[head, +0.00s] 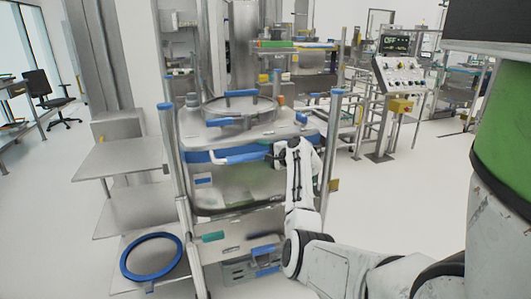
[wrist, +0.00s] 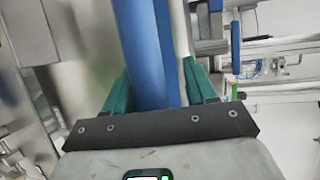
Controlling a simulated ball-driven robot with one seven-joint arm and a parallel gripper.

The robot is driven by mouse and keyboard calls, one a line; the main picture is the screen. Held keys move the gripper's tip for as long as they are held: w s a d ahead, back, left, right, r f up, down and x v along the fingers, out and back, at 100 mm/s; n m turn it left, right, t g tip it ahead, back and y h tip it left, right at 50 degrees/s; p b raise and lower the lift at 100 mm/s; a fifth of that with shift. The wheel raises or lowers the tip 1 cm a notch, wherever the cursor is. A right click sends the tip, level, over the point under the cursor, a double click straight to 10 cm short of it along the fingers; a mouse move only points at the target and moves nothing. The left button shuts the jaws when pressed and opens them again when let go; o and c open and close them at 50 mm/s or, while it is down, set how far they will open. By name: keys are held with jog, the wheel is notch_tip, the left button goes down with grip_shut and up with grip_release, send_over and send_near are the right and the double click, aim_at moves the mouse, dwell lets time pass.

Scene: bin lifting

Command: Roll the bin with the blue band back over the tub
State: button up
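The bin (head: 235,185) is a metal body with a blue band (head: 197,156) round its upper part and a round lid (head: 238,107) on top. It stands upright in a metal frame in the middle of the head view. A pale and blue handle bar (head: 240,157) runs along its front. My gripper (head: 278,154) is at the right end of this bar. In the wrist view, its teal fingers (wrist: 158,85) lie on both sides of the blue bar (wrist: 145,50), with no clear gap. The fingertips are partly hidden. I cannot identify the tub.
Frame posts with blue caps (head: 166,106) stand beside the bin. Metal shelves (head: 120,157) are at left, with a blue ring (head: 152,256) on the lowest. A control panel (head: 400,75) reading OFF stands at right behind. The floor at right is partly clear.

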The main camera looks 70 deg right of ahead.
jog(key=shift+s, duration=0.15)
jog(key=v, duration=1)
jog(key=shift+s+a+r+p, duration=0.15)
jog(key=shift+a+p, duration=0.1)
jog(key=shift+p, duration=0.05)
jog(key=shift+c, duration=0.3)
